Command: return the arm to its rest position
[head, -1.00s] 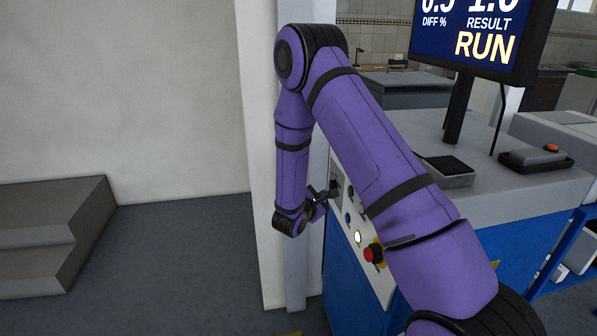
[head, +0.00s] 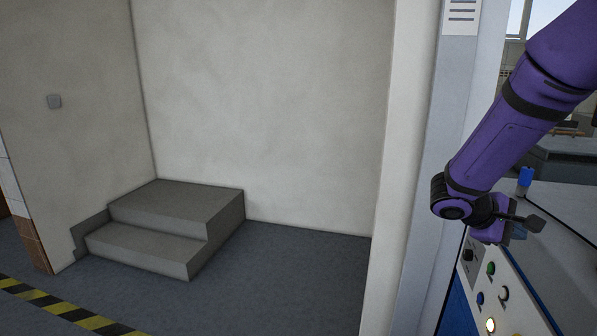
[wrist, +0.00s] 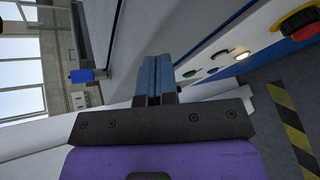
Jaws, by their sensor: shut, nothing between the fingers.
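My purple arm comes down from the upper right of the head view. My gripper (head: 519,232) is at its end, just above the sloped button panel (head: 500,292) as seen there. In the wrist view my gripper (wrist: 158,68) has its two blue fingers side by side, shut, with nothing between them. The panel (wrist: 217,57) with its lit white button lies to the right of the fingers there, apart from them.
A blue-capped object (head: 525,178) stands on the grey worktop (head: 572,215); it also shows in the wrist view (wrist: 84,76). A pale pillar (head: 408,150) stands left of my arm. Grey steps (head: 160,225) are at the left, with open floor (head: 290,275) between.

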